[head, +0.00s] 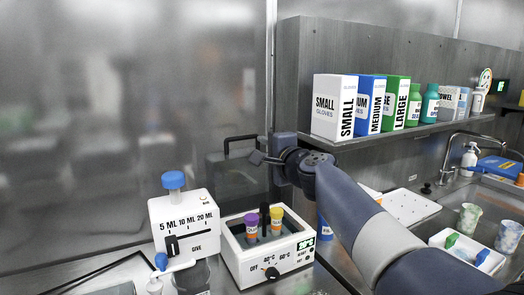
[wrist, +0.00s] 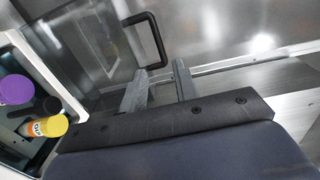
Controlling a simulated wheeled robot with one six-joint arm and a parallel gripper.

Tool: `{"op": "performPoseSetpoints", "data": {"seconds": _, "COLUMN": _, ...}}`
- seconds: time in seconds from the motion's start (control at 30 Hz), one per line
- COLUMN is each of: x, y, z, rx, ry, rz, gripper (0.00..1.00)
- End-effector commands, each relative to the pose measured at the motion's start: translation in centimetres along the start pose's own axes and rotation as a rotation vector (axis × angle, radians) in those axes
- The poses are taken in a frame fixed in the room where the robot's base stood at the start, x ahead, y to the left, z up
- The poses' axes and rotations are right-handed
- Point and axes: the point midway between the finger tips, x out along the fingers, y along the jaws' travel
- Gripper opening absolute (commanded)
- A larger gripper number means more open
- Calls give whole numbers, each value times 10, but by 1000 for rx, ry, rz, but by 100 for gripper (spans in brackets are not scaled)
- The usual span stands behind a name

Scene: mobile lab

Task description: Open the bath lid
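The bath is a white box (head: 270,262) at bottom centre in the head view, with a dial and a green display. Its top is uncovered, and purple- and yellow-capped tubes and a black one stand in it. The clear lid (head: 229,182) stands raised behind the bath, with its black handle (head: 239,139) at the top. In the wrist view the lid (wrist: 85,45) and handle (wrist: 151,38) lie beyond my fingertips. My gripper (head: 258,158) is beside the lid's upper right. Its fingers (wrist: 160,82) are apart with nothing between them; the handle appears outside them.
A white dispenser (head: 184,222) with a blue cap stands left of the bath. A shelf (head: 400,133) with glove boxes and bottles is on the right wall. A sink with cups (head: 508,236) and a white tray (head: 466,252) is at far right.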

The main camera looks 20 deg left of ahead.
Motion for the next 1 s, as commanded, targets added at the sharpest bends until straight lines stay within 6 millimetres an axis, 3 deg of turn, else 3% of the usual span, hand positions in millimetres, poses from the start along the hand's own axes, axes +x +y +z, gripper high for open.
{"op": "performPoseSetpoints", "data": {"seconds": 0.47, "x": 9, "y": -2, "z": 0, "rx": -1, "ry": 0, "rz": 0, "gripper": 29}}
{"op": "performPoseSetpoints", "data": {"seconds": 1.0, "x": 80, "y": -3, "z": 0, "rx": 0, "ry": 0, "rz": 1, "gripper": 29}}
